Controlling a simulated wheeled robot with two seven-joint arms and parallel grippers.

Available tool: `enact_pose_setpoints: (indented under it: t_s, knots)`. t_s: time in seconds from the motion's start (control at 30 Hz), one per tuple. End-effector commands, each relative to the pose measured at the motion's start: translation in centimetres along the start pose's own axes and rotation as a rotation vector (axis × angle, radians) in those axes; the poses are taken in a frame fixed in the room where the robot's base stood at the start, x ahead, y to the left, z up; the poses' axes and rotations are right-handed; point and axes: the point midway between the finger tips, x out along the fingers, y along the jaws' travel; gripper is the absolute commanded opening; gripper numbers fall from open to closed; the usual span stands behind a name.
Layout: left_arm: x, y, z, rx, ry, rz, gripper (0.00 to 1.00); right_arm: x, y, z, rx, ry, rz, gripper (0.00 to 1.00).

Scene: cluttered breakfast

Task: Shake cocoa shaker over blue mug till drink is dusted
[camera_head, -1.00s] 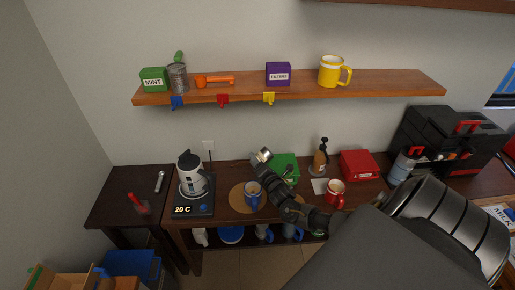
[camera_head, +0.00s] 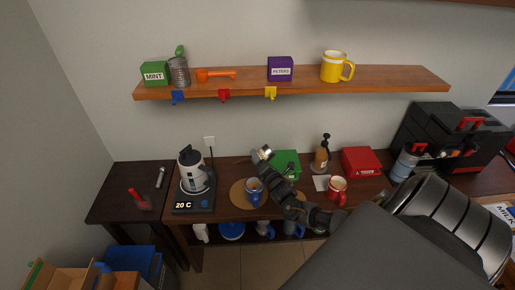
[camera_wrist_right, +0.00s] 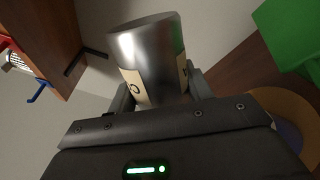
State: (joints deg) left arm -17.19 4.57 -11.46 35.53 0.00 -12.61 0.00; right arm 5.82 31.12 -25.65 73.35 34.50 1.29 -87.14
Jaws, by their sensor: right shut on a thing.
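The cocoa shaker (camera_head: 262,152), a small metallic cylinder, is in my right gripper (camera_head: 268,160), above and behind the blue mug as seen in the head view. In the right wrist view the gripper (camera_wrist_right: 163,92) is shut around the shaker (camera_wrist_right: 150,60), which has a cream label with partly hidden dark letters. The blue mug (camera_head: 254,192) stands upright on a round cork mat (camera_head: 237,195). The drink's surface is too small to judge. My left gripper is not in view.
A kettle (camera_head: 192,172) on its base stands left of the mat. A green box (camera_head: 288,160) is behind my right gripper; a red mug (camera_head: 337,188), pump bottle (camera_head: 322,155) and red box (camera_head: 361,161) are to the right. A wooden shelf (camera_head: 305,83) hangs above.

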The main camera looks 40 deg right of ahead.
Motion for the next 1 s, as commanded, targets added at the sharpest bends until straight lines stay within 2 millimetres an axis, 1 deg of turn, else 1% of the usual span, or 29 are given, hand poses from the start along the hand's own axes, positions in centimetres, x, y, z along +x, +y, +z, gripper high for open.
enact_pose_setpoints:
  t_s: [0.63, 0.73, 0.83, 1.0]
  knots:
    - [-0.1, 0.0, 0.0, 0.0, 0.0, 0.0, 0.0, 0.0, 0.1, 0.1, 0.0, -0.001, 0.001, 0.18]
    - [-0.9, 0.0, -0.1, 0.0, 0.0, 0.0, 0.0, 0.0, 0.7, 0.6, 0.0, -0.001, 0.001, 0.18]
    - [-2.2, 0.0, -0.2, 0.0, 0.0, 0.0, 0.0, 0.0, 1.8, 1.3, 0.0, -0.001, 0.001, 0.18]
    - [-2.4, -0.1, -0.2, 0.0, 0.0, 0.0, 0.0, 0.0, 2.6, 1.9, 0.001, 0.0, 0.001, 0.18]
